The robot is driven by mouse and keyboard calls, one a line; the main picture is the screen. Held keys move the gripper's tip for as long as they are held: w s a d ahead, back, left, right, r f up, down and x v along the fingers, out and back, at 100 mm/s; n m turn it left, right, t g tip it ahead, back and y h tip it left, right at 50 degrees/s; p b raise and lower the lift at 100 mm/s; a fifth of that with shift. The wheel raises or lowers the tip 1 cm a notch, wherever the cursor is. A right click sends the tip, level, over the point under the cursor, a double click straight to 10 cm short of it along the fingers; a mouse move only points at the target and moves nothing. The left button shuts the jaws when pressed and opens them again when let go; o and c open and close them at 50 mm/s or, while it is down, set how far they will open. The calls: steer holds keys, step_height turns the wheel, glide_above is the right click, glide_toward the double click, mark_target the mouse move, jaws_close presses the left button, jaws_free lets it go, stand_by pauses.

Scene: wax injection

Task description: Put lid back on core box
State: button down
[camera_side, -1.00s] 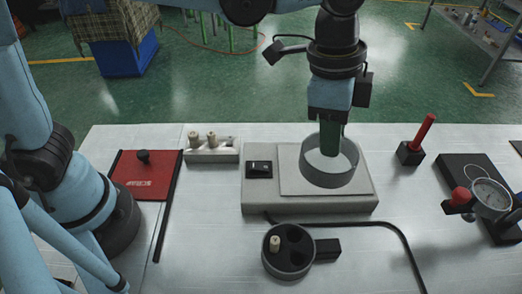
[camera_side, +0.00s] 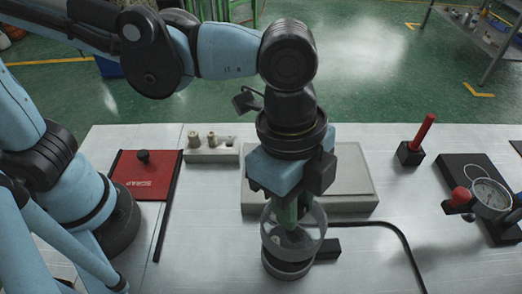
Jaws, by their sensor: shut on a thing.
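My gripper (camera_side: 292,222), with green fingers, is shut on the clear round lid (camera_side: 317,232) and points down. The lid looks like a see-through ring. It overlaps the upper part of the core box (camera_side: 288,270), a dark round box with a grey rim and a black side block (camera_side: 326,248). I cannot tell whether the lid touches the box or hangs just above it. The lid and gripper cover most of the box's inside.
A grey machine (camera_side: 350,177) stands right behind my gripper, partly hidden. A black cable (camera_side: 390,232) runs right of the box. A red scrap lid (camera_side: 145,178) and a core holder (camera_side: 212,150) are left; a dial gauge (camera_side: 490,195) is right. The front table is clear.

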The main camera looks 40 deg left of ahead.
steer(key=shift+f, duration=2.65)
steer(key=shift+f, duration=0.15)
steer(key=shift+c, duration=1.8)
jaws_free()
steer(key=shift+r, duration=3.5)
